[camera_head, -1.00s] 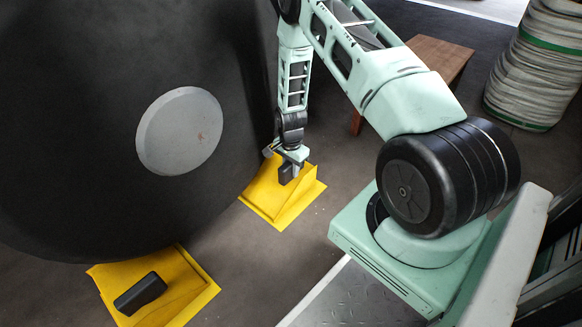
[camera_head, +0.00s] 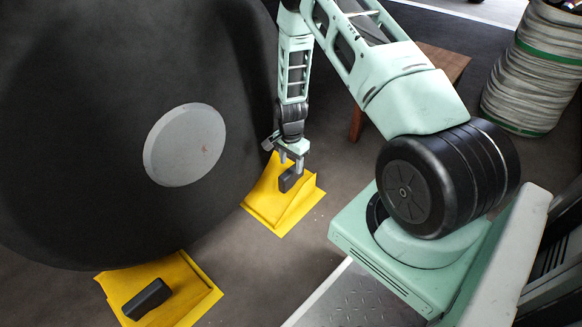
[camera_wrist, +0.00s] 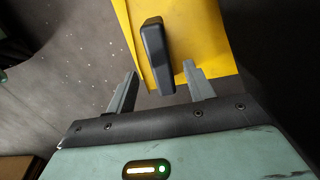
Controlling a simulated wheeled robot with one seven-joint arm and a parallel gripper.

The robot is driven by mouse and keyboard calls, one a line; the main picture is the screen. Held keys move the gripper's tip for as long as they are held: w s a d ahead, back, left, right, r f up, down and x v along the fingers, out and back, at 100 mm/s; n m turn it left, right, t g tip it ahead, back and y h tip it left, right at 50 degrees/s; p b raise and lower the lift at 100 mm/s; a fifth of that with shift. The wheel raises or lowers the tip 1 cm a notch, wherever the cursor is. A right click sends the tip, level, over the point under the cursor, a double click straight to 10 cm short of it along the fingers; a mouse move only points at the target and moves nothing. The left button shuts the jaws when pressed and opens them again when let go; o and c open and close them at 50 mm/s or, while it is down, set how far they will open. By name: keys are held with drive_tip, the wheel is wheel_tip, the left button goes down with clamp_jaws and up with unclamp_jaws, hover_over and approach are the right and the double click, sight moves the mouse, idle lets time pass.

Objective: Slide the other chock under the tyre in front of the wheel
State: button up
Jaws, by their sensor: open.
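A large black tyre (camera_head: 90,130) with a grey hub (camera_head: 185,145) stands at the left. One yellow chock (camera_head: 190,285) with a black handle (camera_head: 147,299) sits at the tyre's near lower edge. The other yellow chock (camera_head: 268,208) lies on the floor by the tyre's right edge; whether it touches the tyre I cannot tell. My gripper (camera_head: 290,165) is open just above its black handle (camera_head: 288,180). In the wrist view the handle (camera_wrist: 156,55) stands on the yellow chock (camera_wrist: 205,35), just beyond and between my open fingertips (camera_wrist: 160,78).
A brown wooden table (camera_head: 440,65) stands behind my arm. A stack of pale coiled hose (camera_head: 535,65) with green bands is at the upper right. Grey floor between the two chocks is clear.

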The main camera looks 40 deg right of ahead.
wheel_tip(320, 180, up, 10)
drive_tip(key=p, duration=0.4)
